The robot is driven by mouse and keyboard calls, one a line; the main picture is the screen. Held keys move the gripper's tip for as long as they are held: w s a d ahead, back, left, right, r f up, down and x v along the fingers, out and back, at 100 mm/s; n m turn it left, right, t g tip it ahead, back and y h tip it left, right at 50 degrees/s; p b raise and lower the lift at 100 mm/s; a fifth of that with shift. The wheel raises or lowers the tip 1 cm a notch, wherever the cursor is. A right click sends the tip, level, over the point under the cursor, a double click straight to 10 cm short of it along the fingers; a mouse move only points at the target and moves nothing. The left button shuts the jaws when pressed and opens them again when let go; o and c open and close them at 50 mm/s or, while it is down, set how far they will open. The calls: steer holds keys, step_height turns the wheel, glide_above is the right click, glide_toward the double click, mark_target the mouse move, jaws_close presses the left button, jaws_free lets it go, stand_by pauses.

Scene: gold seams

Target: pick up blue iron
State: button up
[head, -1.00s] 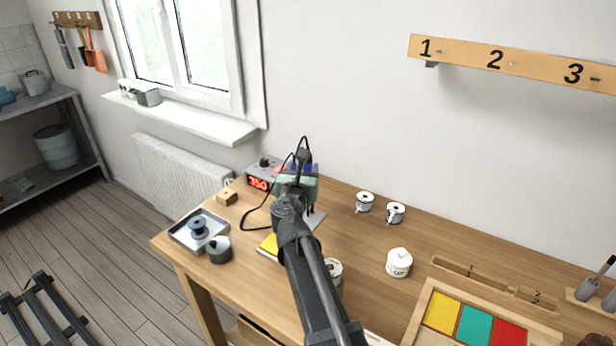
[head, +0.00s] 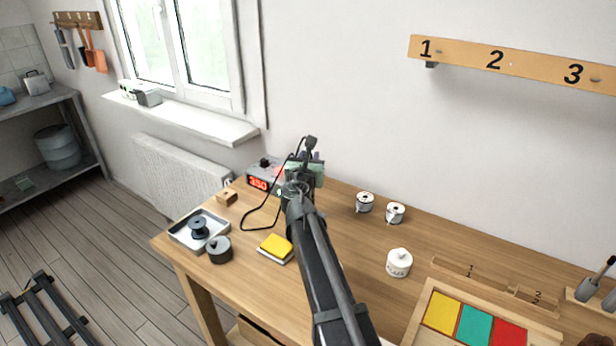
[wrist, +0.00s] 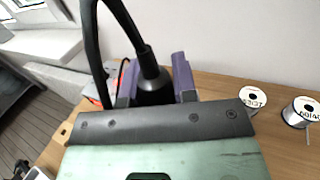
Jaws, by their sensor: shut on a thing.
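My gripper (wrist: 155,98) is shut on the iron, seen in the wrist view as a black handle (wrist: 152,80) with a thick black cord rising from its end. Purple-blue pieces (wrist: 183,76) flank the handle; I cannot tell whether they belong to the iron, its stand or my fingers. In the head view the dark cord end (head: 310,142) stands up above my green gripper body, over the back of the wooden bench. The iron's tip is hidden in both views. The cord (head: 246,222) loops down onto the bench beside the soldering station (head: 258,182), whose red display reads 350.
A yellow sponge (head: 277,245), a dark round pot (head: 218,249) and a tray with a spool (head: 181,236) lie at the left. Two wire spools (head: 364,202) and a white pot (head: 399,263) stand right of my arm. A numbered rail (head: 510,64) hangs on the wall.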

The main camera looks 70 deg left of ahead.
steer(key=shift+c, duration=0.6)
steer(key=shift+r, duration=0.1)
step_height(320, 180, up, 20)
steer(key=p, duration=2)
steer(key=s+d+f+b, duration=0.3)
steer(key=s+f+b, duration=0.4)
steer(key=s+d+f+b, duration=0.4)
steer(key=s+f+b, duration=0.3)
steer(key=shift+s+f, duration=0.25)
